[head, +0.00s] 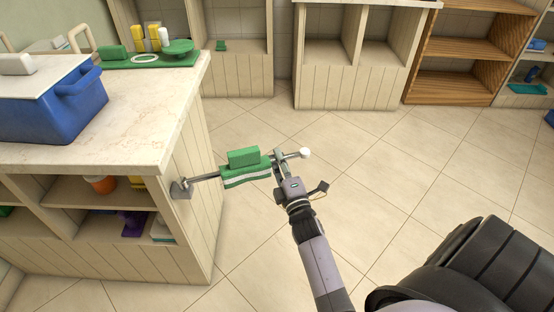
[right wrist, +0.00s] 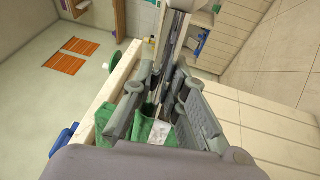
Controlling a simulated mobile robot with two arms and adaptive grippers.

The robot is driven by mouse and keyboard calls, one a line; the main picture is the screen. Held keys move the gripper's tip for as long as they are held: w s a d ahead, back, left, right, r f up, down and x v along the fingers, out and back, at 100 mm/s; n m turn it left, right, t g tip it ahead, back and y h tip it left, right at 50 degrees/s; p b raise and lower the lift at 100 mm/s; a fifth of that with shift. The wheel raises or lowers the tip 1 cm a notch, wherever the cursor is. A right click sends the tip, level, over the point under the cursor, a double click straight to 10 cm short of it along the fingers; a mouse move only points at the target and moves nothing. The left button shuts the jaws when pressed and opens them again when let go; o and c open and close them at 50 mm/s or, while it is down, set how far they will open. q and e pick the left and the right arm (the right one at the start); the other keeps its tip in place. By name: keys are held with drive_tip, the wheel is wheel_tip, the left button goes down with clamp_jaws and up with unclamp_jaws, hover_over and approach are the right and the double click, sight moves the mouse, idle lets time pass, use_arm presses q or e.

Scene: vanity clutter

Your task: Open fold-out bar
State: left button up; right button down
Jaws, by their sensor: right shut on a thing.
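The fold-out bar (head: 206,177) is a thin metal rod on a grey wall bracket (head: 181,189) at the cabinet's side panel. It sticks out over the floor to the right and ends in a white knob (head: 304,153). A green cloth with a white stripe (head: 246,179) hangs over it, with a green block-like piece (head: 243,157) on top. My right gripper (head: 281,162) is shut on the bar between the cloth and the knob. In the right wrist view its fingers (right wrist: 155,92) partly hide the bar, with green cloth (right wrist: 133,120) close by. My left gripper is out of view.
The cabinet's countertop (head: 140,120) carries a blue bin (head: 62,105) and a green tray (head: 115,62) with bottles. Shelves (head: 355,60) line the back wall. The tiled floor (head: 400,170) right of the bar is clear.

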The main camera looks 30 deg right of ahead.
drive_tip(key=c, duration=1.6)
unclamp_jaws()
drive_tip(key=shift+o, duration=0.2)
